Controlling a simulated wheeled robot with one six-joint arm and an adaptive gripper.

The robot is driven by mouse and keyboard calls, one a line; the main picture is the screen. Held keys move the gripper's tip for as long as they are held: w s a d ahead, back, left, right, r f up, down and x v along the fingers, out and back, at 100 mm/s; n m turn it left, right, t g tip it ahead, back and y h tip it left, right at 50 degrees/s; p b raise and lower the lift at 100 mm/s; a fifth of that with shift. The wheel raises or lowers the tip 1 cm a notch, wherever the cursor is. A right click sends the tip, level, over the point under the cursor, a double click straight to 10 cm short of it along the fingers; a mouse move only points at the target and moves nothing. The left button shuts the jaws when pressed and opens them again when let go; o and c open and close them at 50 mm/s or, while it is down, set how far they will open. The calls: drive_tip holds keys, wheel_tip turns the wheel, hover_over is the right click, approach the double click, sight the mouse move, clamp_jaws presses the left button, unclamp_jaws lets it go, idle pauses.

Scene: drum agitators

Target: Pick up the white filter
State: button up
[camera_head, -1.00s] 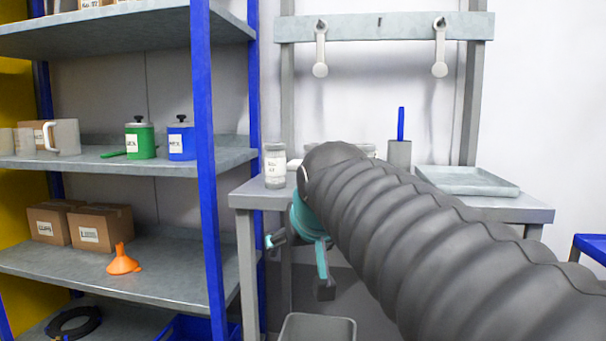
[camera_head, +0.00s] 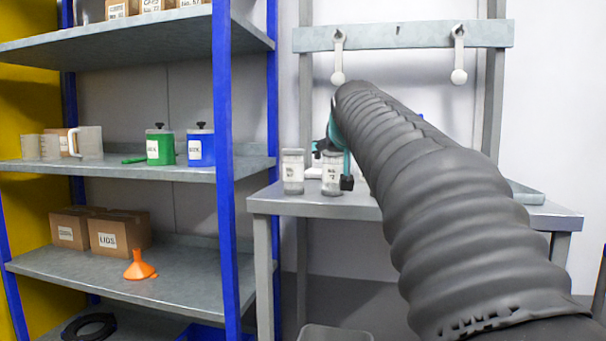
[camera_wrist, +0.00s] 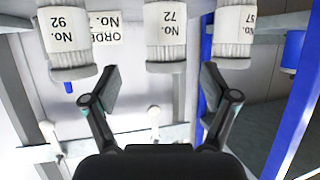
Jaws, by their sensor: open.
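Pale labelled cylinders with finely pleated ends, which look like filters, stand on the grey table (camera_head: 262,203). Two show in the head view, one at left (camera_head: 292,172) and one partly behind my gripper (camera_head: 331,178). The wrist view is upside down and shows cylinders marked No. 92 (camera_wrist: 68,40), No. 72 (camera_wrist: 166,35) and No. 57 (camera_wrist: 234,28). My gripper (camera_wrist: 164,80) is open and empty, its fingers spread to either side of the No. 72 cylinder in that view. I cannot see contact. My arm hides part of the table.
A shelf rack stands left, its blue post (camera_head: 226,170) near the table. It holds a green can (camera_head: 160,148), a blue can (camera_head: 201,150), boxes (camera_head: 119,232) and an orange funnel (camera_head: 139,266). A rail with hooks (camera_head: 404,36) is above the table. A tray (camera_head: 528,195) sits right.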

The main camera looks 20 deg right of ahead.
sight(334, 160)
drive_tip(key=shift+a+f+x, duration=0.1)
drive_tip(key=shift+x, duration=1.05)
drive_tip(key=shift+a+f+x, duration=0.15)
drive_tip(key=shift+x, duration=1)
drive_tip(key=shift+a+f+x, duration=0.1)
drive_tip(key=shift+x, duration=1.05)
drive_tip(key=c, duration=1.3)
